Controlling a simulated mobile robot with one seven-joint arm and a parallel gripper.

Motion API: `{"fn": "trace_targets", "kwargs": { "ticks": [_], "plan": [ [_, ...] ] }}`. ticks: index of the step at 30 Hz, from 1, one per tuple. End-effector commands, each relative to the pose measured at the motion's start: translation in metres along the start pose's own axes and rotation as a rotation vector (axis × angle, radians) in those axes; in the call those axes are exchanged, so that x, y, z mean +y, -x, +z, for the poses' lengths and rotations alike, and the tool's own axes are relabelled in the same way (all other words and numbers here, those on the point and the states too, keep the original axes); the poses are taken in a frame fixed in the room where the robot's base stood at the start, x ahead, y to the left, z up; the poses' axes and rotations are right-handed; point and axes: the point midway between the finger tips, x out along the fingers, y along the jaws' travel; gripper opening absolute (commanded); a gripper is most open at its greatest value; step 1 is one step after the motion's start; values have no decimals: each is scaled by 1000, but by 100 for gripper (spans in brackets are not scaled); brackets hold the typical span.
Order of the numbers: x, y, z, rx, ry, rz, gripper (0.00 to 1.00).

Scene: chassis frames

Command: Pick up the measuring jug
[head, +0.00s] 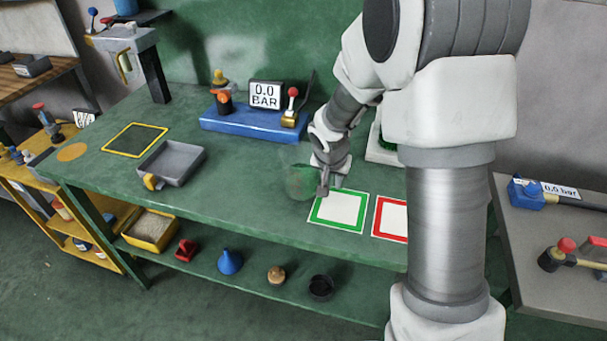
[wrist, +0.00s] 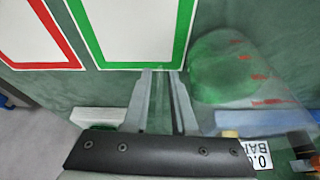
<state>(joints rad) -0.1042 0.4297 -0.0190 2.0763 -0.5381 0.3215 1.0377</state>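The measuring jug (head: 300,181) is clear, with a green patch inside or behind it. It appears to stand on the green bench, just left of the green-framed white square. In the wrist view the jug (wrist: 258,85) shows large at the right, with red marks on its wall. My gripper (head: 324,190) is low at the jug's right side. In the wrist view my gripper (wrist: 162,74) has its two fingers apart, with the jug beside the right finger. The jug's handle is not clear, and I cannot tell whether any of it lies between the fingers.
A green-framed square (head: 339,211) and a red-framed square (head: 391,218) lie right of the jug. Behind stands a blue gauge base (head: 253,124). A grey tray (head: 172,163) and a yellow-framed dark square (head: 135,140) lie left. The bench between tray and jug is clear.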

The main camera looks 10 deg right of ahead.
Motion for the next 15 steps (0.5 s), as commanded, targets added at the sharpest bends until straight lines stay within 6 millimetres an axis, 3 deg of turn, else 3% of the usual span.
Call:
{"fn": "trace_targets", "kwargs": {
  "ticks": [8,12,15],
  "plan": [
    [0,-4,0,0,-1,-1,25],
    [0,-4,0,0,-1,-1,2],
    [0,-4,0,0,-1,-1,0]
  ]
}}
